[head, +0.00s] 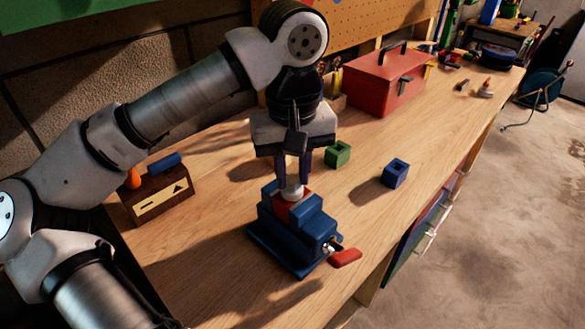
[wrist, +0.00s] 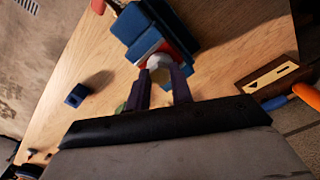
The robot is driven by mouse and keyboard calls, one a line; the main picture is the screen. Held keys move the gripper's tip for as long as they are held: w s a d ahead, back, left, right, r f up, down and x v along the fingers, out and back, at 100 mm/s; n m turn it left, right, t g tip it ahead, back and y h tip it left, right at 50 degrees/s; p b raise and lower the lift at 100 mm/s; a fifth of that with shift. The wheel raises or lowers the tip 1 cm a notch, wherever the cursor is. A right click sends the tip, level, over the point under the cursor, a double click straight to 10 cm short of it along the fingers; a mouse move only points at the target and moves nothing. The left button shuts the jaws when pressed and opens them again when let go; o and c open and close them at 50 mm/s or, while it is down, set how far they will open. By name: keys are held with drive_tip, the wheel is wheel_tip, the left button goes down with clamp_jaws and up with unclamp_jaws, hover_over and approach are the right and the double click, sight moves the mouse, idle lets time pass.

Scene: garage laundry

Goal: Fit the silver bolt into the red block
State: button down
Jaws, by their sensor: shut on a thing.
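The red block (head: 283,209) is clamped in a blue vise (head: 285,240) on the wooden workbench. The silver bolt (head: 293,193) is directly above the red block, its pale round head between my fingertips. My gripper (head: 292,183) points down and is shut on the bolt. In the wrist view, the bolt head (wrist: 159,64) shows between the tips of my two dark fingers, with a strip of the red block (wrist: 147,58) beside it. The shank is hidden, so I cannot tell how far it sits in the block.
A green block (head: 338,154) and a blue block (head: 396,173), each with a square opening, stand right of the vise. A red toolbox (head: 384,80) is behind them. A wooden box (head: 158,197) stands left. The vise's red handle (head: 345,258) sticks out front right.

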drive_tip(key=c, duration=1.1)
unclamp_jaws()
drive_tip(key=shift+c, duration=0.2)
wheel_tip(320, 180, up, 14)
drive_tip(key=shift+f, duration=0.15)
